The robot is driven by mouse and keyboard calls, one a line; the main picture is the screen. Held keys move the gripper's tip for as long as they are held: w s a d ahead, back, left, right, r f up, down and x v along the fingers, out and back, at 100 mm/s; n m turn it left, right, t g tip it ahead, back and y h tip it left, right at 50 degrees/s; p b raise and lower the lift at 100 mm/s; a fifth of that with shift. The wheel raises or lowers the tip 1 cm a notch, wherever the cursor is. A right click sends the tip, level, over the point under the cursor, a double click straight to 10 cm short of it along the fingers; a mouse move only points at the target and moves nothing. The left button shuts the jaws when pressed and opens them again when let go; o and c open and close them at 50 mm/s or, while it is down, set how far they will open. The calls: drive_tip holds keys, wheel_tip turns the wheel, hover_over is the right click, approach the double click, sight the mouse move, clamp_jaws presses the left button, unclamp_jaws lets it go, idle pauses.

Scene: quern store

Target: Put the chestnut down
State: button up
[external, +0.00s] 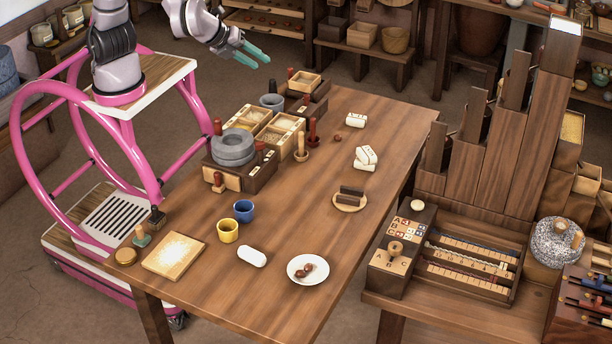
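My gripper (262,63) is at the top of the external view, raised left of the table's far end. Its two teal fingers are apart, and I see nothing between them. Small brown, chestnut-like pieces (306,272) lie on a white plate (294,278) near the table's front edge. Another small reddish-brown piece (337,138) lies on the bare table towards the far right. They are too small to tell for certain which is the chestnut. My gripper is well away from all of them.
The wooden table (290,200) has free room in its middle. A grey quern (233,147) and wooden boxes line its left side.

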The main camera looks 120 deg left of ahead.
drive_tip(key=s+a+r+n+h, duration=0.1)
drive_tip(key=s+r+n+h, duration=0.1)
drive_tip(key=s, duration=0.7)
drive_tip(key=s+a+r+n+t+h, duration=0.1)
drive_tip(key=s+a+r+n, duration=0.1)
drive_tip(key=s+r+n, duration=0.3)
drive_tip(key=s+a+r+n+t+h, duration=0.1)
drive_tip(key=s+r+n+h, duration=0.1)
drive_tip(key=s, duration=1.1)
drive_tip(key=shift+a+r+n+h, duration=0.3)
drive_tip(key=shift+r+n, duration=0.45)
drive_tip(key=shift+n, duration=0.15)
